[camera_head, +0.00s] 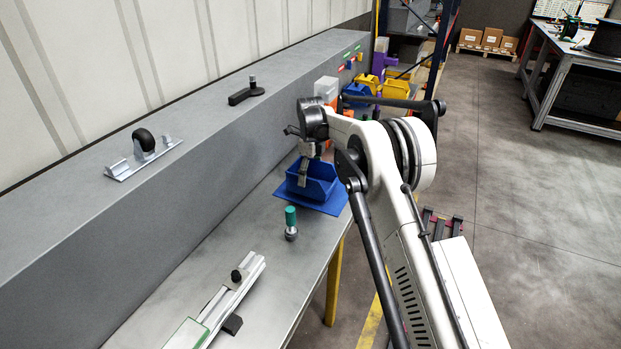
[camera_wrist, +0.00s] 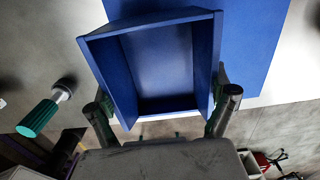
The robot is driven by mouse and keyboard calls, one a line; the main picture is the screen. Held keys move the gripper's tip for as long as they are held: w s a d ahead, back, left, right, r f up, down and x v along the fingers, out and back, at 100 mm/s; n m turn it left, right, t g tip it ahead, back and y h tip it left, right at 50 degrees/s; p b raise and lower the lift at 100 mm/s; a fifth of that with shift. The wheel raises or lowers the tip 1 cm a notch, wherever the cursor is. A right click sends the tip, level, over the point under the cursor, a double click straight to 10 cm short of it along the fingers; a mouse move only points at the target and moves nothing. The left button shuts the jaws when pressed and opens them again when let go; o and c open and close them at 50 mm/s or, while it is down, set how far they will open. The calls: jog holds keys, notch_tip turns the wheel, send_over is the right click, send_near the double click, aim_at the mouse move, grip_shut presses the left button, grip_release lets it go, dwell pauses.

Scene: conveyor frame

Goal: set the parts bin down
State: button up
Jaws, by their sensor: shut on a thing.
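The blue parts bin (camera_head: 319,181) is at the far part of the grey workbench, over a flat blue mat (camera_head: 332,205). It looks upright in the head view; I cannot tell whether its base touches the mat. My gripper (camera_head: 304,171) is at the bin's near left side, pointing down. In the wrist view the empty bin (camera_wrist: 160,65) opens toward the camera, with my gripper's fingers (camera_wrist: 162,108) on either side of its lower end, shut on it. The mat (camera_wrist: 262,45) shows behind the bin, reaching past it to the right.
A green-topped tool (camera_head: 291,222) stands on the bench in front of the mat. An aluminium rail with a black knob (camera_head: 236,277) lies nearer. A grey ledge (camera_head: 190,140) runs along the left. Blue, yellow and purple bins (camera_head: 396,88) sit beyond my arm.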

jog(key=shift+f, duration=1.35)
jog(key=shift+f, duration=0.1)
jog(key=o, duration=1)
jog(key=shift+c, duration=0.2)
